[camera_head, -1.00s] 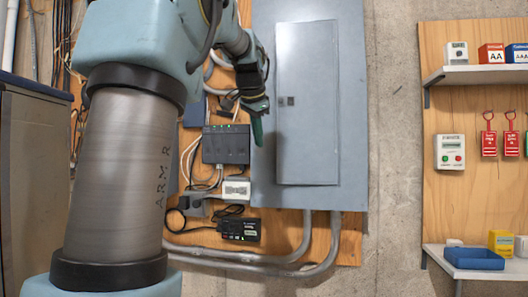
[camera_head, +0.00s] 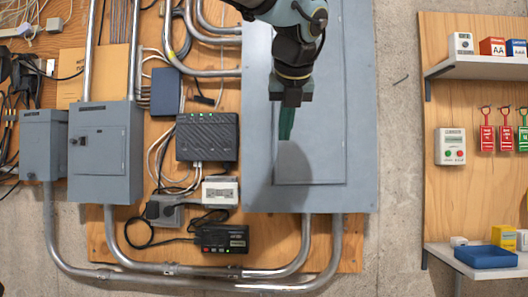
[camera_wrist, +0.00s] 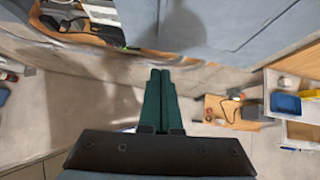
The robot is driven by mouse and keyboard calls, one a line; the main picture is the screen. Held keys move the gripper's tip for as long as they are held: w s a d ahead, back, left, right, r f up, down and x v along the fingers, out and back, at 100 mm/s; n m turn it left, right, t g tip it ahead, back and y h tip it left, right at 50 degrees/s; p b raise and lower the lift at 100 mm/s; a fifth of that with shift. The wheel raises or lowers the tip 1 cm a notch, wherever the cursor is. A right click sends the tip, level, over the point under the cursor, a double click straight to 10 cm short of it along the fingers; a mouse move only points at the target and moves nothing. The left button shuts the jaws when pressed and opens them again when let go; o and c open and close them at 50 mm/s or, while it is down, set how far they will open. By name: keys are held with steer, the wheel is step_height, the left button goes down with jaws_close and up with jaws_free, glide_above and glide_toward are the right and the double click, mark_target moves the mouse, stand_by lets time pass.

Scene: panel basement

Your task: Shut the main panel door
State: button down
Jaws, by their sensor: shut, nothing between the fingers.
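The main panel is a tall grey-blue metal box (camera_head: 362,150) on the wall. Its door (camera_head: 325,140) looks flat against the box front, with its lower edge visible; I cannot tell whether it is fully seated. The door also fills the top of the wrist view (camera_wrist: 230,18). My gripper (camera_head: 286,135) hangs in front of the door's left part, pointing down, its dark green fingers together and empty. The fingers show in the wrist view (camera_wrist: 160,78) too, below the box's lower edge in the picture. My arm hides the door's upper part and its latch.
Left of the panel are a black device with green lights (camera_head: 207,137), smaller grey boxes (camera_head: 105,155), cables and metal conduits (camera_head: 190,272). At right, a wooden board (camera_head: 440,200) carries shelves, a blue tray (camera_head: 487,257) and red tags. Bare concrete lies between.

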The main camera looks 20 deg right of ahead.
mark_target(277, 166)
steer(key=p+x, duration=0.1)
steer(key=x, duration=0.3)
steer(key=w+r+p+x, duration=0.1)
steer(key=x, duration=0.3)
steer(key=p+x, duration=0.1)
steer(key=x, duration=0.2)
steer(key=shift+w+d, duration=0.35)
steer(key=shift+w, duration=0.2)
steer(key=shift+w+d, duration=0.1)
steer(key=shift+w, duration=0.3)
steer(key=shift+f, duration=0.1)
steer(key=shift+w+r+p, duration=0.2)
steer(key=shift+w+p, duration=0.15)
steer(key=shift+p, duration=0.4)
steer(key=shift+w+d+f+p, duration=0.15)
steer(key=shift+w+p, duration=0.15)
steer(key=shift+w, duration=0.1)
steer(key=shift+s, duration=0.1)
